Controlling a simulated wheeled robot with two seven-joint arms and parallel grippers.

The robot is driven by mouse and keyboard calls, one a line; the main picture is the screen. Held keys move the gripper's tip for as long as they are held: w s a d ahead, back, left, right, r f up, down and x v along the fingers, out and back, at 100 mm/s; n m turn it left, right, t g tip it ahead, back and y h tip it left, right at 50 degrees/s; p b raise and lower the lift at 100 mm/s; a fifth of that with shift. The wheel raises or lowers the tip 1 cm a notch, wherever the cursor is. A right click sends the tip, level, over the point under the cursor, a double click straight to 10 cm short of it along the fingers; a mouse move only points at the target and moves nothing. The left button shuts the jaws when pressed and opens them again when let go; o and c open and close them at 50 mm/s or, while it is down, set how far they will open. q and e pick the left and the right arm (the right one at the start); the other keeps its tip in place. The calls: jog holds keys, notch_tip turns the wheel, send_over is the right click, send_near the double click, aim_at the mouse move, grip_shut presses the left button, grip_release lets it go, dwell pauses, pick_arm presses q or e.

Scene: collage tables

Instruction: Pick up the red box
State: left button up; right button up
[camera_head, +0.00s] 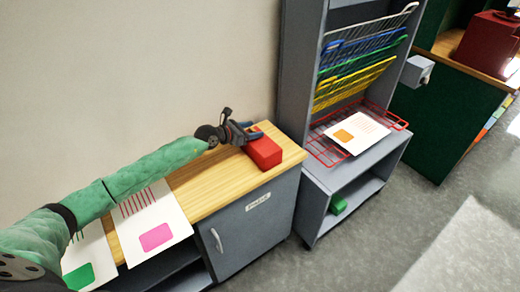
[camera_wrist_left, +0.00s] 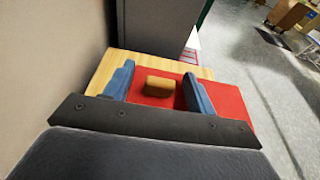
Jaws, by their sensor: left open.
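The red box (camera_head: 264,151) sits on the wooden top of a grey cabinet, near its right end. My left gripper (camera_head: 252,133) is at the box's left side, with its blue fingers at the box's upper edge. In the left wrist view the red box (camera_wrist_left: 226,97) lies under and ahead of the open fingers (camera_wrist_left: 158,88). A small tan-brown block-like part (camera_wrist_left: 160,87) shows between the fingers; I cannot tell what it belongs to. Whether the fingers touch the box is unclear. My right gripper is not in view.
Cards with stripes and coloured squares (camera_head: 152,218) lie on the cabinet top (camera_head: 215,180) under my left arm. A grey rack (camera_head: 300,75) with coloured wire shelves stands right of the cabinet. A wall runs close behind. Open floor (camera_head: 375,235) lies in front.

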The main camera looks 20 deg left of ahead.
pick_arm(q)
jog(key=shift+w+d+f, duration=0.1)
grip_shut()
dwell(0.4)
